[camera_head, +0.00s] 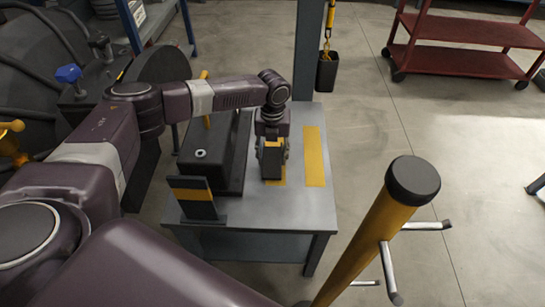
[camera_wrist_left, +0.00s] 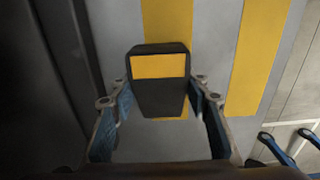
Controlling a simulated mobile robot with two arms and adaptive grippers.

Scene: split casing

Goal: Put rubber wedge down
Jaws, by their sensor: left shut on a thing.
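The rubber wedge is a dark block with a yellow band. It hangs in my left gripper (camera_head: 272,148) over the right half of the grey table (camera_head: 250,212). In the left wrist view the wedge (camera_wrist_left: 160,92) sits between the two fingers of my left gripper (camera_wrist_left: 157,100), which are shut on it. A yellow stripe (camera_wrist_left: 168,22) painted on the table lies beneath the wedge and runs beyond it. A second yellow stripe (camera_head: 314,155) lies bare to the right. I cannot tell whether the wedge touches the tabletop. My right gripper is not in view.
A dark casing block (camera_head: 212,158) stands left of the gripper. A dark upright piece with a yellow band (camera_head: 193,196) stands at the table's front left. A yellow post with a black cap (camera_head: 385,225) rises in front, right of the table. A red cart (camera_head: 465,32) is behind.

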